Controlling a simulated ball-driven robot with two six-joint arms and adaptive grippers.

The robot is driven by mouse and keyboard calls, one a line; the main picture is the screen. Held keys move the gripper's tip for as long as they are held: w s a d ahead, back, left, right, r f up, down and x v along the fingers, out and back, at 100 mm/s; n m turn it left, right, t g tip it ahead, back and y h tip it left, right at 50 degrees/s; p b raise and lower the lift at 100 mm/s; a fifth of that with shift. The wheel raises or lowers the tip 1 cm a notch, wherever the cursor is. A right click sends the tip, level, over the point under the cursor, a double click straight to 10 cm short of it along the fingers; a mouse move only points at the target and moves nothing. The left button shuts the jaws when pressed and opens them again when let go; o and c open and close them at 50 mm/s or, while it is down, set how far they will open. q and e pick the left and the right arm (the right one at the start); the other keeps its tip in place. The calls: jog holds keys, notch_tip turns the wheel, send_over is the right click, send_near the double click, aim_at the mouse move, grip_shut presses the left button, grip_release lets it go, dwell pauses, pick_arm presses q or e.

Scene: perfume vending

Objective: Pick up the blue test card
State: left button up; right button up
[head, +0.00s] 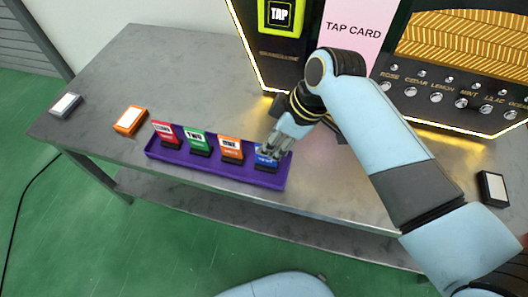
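The blue test card (266,163) stands in the right end slot of the purple tray (215,174) on the grey table. Red (164,132), green (200,141) and orange (231,149) cards stand to its left in the same tray. My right gripper (272,153) reaches down at the blue card, with its fingers over the card's upper part. The fingers cover part of the card, and I cannot tell whether they are closed on it. My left gripper is not in view.
The vending machine (300,30) with a pink "TAP CARD" panel (352,28) stands behind the tray. An orange-framed block (129,120) and a grey one (65,105) lie on the left of the table. A dark one (492,188) lies at the right. The table's left back is clear.

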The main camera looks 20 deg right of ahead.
aim_at(256, 161)
jog(key=shift+x, duration=1.2)
jog(key=shift+a+f+b, duration=0.15)
jog(key=shift+f+b, duration=0.15)
jog(key=b+x, duration=0.1)
jog(key=x, duration=0.3)
jog(key=shift+w+a+f, duration=0.1)
jog(key=shift+w+f, duration=0.05)
jog(key=shift+f, duration=0.25)
jog(key=shift+c, duration=2)
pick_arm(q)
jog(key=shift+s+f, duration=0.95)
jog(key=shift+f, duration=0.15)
pick_arm(e)
grip_shut()
